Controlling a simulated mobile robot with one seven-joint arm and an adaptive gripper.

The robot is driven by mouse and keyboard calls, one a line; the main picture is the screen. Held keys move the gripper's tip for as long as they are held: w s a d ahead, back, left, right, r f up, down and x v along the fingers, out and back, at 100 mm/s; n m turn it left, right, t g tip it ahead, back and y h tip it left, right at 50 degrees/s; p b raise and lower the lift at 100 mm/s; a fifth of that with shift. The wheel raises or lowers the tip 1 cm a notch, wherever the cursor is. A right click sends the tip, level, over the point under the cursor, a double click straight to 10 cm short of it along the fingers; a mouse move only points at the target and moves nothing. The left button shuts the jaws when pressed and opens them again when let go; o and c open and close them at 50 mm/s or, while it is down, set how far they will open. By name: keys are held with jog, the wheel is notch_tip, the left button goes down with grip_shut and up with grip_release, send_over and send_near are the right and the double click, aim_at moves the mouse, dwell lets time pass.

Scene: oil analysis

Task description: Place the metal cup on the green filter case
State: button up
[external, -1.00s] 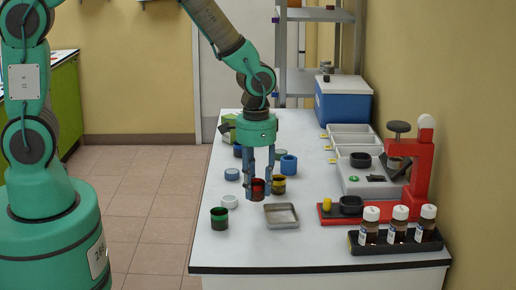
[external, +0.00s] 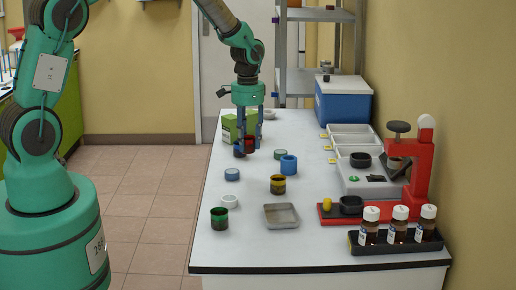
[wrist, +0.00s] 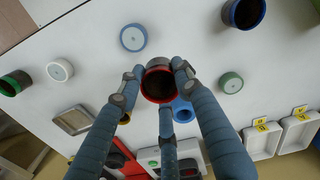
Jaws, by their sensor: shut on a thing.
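My gripper (external: 248,147) is shut on a dark cup with a red rim (wrist: 158,82), held upright between its fingers. In the external view this red cup (external: 250,144) is partly hidden by the fingers, near the green case. The green case (external: 230,127) is a box at the far left of the table, partly behind my gripper. A dark blue cup (external: 239,151) stands in front of it and also shows in the wrist view (wrist: 246,11).
A blue ring-like cup (external: 288,166), a green lid (external: 280,154), a blue lid (external: 232,174), a yellow-banded cup (external: 278,185), a white lid (external: 229,201), a green cup (external: 219,219) and a metal tray (external: 281,216) lie nearby. A red stand (external: 418,180) is at right.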

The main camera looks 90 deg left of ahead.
jog(key=shift+s+a, duration=0.2)
jog(key=shift+a, duration=0.35)
jog(key=shift+s+a, duration=0.15)
jog(key=shift+a, duration=0.35)
jog(key=shift+w, duration=0.1)
send_over(280, 151)
jog(key=shift+d+f+b, duration=0.1)
jog(key=shift+f+b, duration=0.35)
jog(key=shift+f, duration=0.25)
jog(key=shift+f, duration=1.75)
jog(key=shift+f+b, duration=0.15)
jog(key=shift+b, duration=0.15)
jog(key=o, duration=1.2)
jog(key=shift+c, duration=0.2)
